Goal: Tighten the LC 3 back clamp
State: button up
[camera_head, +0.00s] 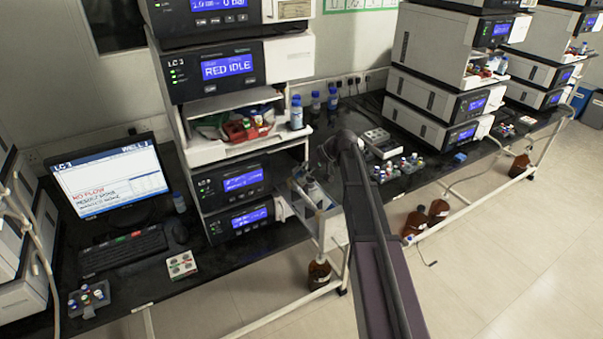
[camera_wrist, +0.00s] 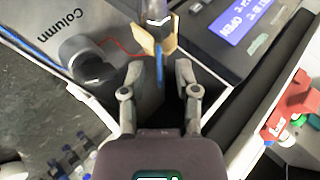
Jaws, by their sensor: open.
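The LC 3 stack (camera_head: 222,70) stands left of centre in the head view, and its display reads RED IDLE. A white open-topped column compartment (camera_head: 326,222) juts from its right side, partly behind my arm. In the wrist view my gripper (camera_wrist: 158,76) is open, with its two grey fingers apart and nothing gripped. A tan fitting (camera_wrist: 158,45) with a dark rod above it sits just beyond the fingertips, and a blue tube runs down between the fingers. A grey round clamp-like part (camera_wrist: 85,60) lies left of the fingers. I cannot tell which part is the back clamp.
A panel marked Column (camera_wrist: 48,30) and an OPEN display (camera_wrist: 245,22) border the wrist view. In the head view, a monitor (camera_head: 108,180) stands left and brown bottles (camera_head: 415,222) stand on the floor.

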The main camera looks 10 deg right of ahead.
grip_shut()
